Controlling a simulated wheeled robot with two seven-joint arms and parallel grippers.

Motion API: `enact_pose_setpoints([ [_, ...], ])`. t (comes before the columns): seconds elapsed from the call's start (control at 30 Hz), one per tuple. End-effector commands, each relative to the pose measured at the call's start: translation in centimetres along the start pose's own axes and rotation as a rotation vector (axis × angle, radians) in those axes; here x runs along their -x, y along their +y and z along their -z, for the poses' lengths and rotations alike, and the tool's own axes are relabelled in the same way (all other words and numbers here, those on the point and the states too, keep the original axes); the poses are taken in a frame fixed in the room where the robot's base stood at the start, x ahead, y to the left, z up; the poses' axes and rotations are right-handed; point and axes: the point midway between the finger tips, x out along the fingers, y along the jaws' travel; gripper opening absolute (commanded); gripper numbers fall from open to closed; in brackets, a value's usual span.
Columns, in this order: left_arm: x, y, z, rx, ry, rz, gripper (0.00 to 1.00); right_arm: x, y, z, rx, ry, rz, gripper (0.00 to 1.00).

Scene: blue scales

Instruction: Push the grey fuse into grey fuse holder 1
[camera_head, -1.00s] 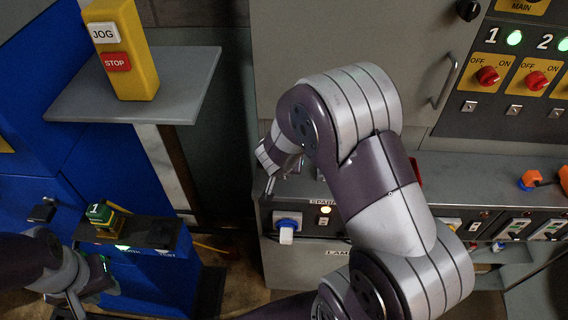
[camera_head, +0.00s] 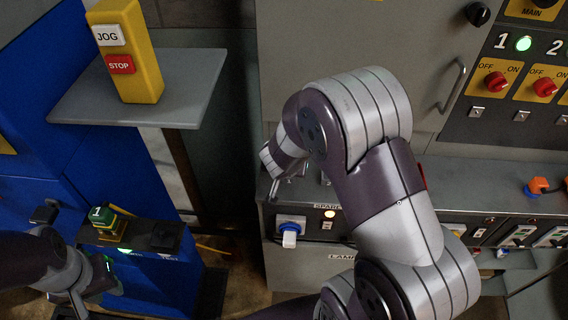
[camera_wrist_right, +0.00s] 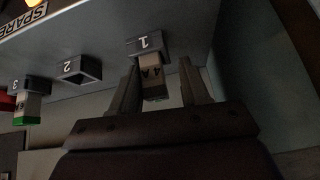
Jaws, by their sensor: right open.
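My right gripper (camera_wrist_right: 160,70) is open, with one finger on each side of the fuse. Whether the fingers touch it is unclear. In the head view the right gripper (camera_head: 273,188) is small at the left end of the panel, and the fuse is not visible there. My left gripper (camera_head: 102,274) is at the lower left beside the blue cabinet; its jaws are not clear.
Holder 2 (camera_wrist_right: 82,70) is empty, and holder 3 (camera_wrist_right: 22,84) has a green-ended fuse (camera_wrist_right: 29,108). A blue-and-white plug (camera_head: 290,232) projects below the right gripper. A grey shelf (camera_head: 190,85) carries a yellow JOG/STOP box (camera_head: 128,55).

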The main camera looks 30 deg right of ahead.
Motion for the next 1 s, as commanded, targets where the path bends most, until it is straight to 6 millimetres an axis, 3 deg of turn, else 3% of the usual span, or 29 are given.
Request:
enact_pose_setpoints([
  [0.03,0.1,0.0,0.0,0.0,0.0,0.0,0.31,0.2,0.7,-1.9,0.003,-0.041,-0.015,0.6],
  [0.3,2.1,0.0,0.2,0.0,0.0,0.0,0.31,7.1,0.1,-0.9,0.002,-0.011,-0.004,0.6],
  [0.5,2.9,0.0,0.3,0.0,0.0,0.0,0.31,11.1,-0.1,-0.6,0.002,0.005,0.0,0.6],
  [0.7,3.2,0.0,0.4,0.0,0.0,0.0,0.31,12.9,-0.2,-0.5,0.001,0.013,0.001,0.6],
  [1.0,3.2,0.0,0.4,0.0,0.0,0.0,0.31,13.1,-0.2,-0.5,0.0,0.014,0.001,0.6],
])
